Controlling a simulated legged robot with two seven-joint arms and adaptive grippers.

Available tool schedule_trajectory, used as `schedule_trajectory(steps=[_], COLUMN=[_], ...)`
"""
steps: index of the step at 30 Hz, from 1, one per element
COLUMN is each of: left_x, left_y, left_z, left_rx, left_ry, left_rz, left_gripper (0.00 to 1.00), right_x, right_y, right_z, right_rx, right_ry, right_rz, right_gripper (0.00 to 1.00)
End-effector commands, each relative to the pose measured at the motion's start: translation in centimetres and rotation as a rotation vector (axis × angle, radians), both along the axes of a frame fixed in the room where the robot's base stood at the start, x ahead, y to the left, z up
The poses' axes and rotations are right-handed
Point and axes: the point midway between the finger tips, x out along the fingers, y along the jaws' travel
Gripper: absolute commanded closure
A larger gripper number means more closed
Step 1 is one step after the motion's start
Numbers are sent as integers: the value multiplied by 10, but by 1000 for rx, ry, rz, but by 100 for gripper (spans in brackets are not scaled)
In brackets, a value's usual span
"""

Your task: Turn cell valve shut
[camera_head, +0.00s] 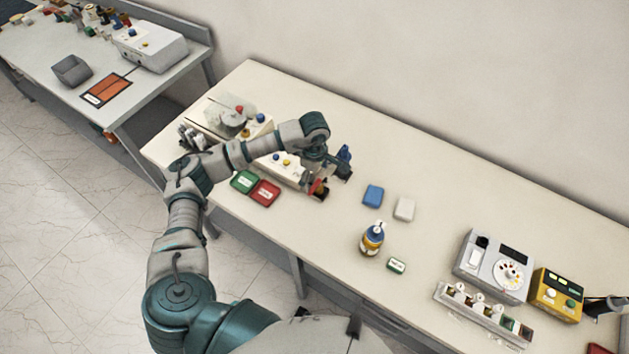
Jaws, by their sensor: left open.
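My left arm reaches in from the lower left over the long bench. Its gripper (330,180) is open near the right end of a cream device (280,167) with blue and yellow knobs. A small red part (318,187) shows at that end, beside the gripper's fingers. It may be the valve handle, but it is too small to tell whether the fingers touch it or how it is turned. A blue part (344,154) stands just behind the gripper. My arm hides part of the device.
Green (243,181) and red (265,193) trays lie at the bench's front edge. Blue (373,196) and white (404,209) blocks and a bottle (372,240) stand right of the gripper. A grey dial instrument (495,267) and yellow box (556,296) are further right.

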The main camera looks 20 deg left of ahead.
Motion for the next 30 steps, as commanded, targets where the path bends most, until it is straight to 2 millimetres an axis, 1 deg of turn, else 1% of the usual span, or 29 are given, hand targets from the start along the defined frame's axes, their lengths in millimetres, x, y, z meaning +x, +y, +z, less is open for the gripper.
schedule_trajectory(steps=[1, 3, 7, 12, 18, 19, 20, 21, 23, 24, 25, 26, 30], left_x=[-1, -1, 0, 0, 0, 0, 0, 0, 0, 0, 0, 0, 1], left_y=[0, 0, -1, -1, -1, -1, -1, -1, -1, -1, -1, -1, -1], left_z=[-9, -20, -35, -41, -42, -42, -41, -41, -41, -41, -41, -41, -41], left_rx=[0, -1, -1, -1, -1, -1, -1, -1, -1, -1, -1, -1, -1], left_ry=[3, 3, 2, -1, -1, -1, -1, -1, -1, -1, -1, -1, -2], left_rz=[0, -1, -1, -2, -2, -2, -1, -1, -1, -1, -1, -1, 0], left_gripper=[2, 2, 2, 2, 2, 7, 15, 25, 40, 50, 57, 62, 62], right_x=[1, 1, 1, 2, 3, 3, 3, 3, 3, 3, 3, 3, 3], right_y=[0, 0, 1, 1, 1, 1, 1, 1, 1, 1, 1, 1, 1], right_z=[3, 4, 6, 6, 6, 6, 6, 6, 6, 6, 6, 6, 6], right_rx=[0, 0, 1, 2, 2, 2, 2, 2, 2, 2, 2, 2, 2], right_ry=[-1, -1, -2, -3, -4, -4, -4, -4, -4, -4, -4, -4, -4], right_rz=[0, 0, 0, 0, 0, 0, 0, 0, 0, 0, 0, -1, 0], right_gripper=[60, 60, 60, 60, 60, 60, 60, 60, 60, 60, 60, 60, 60])
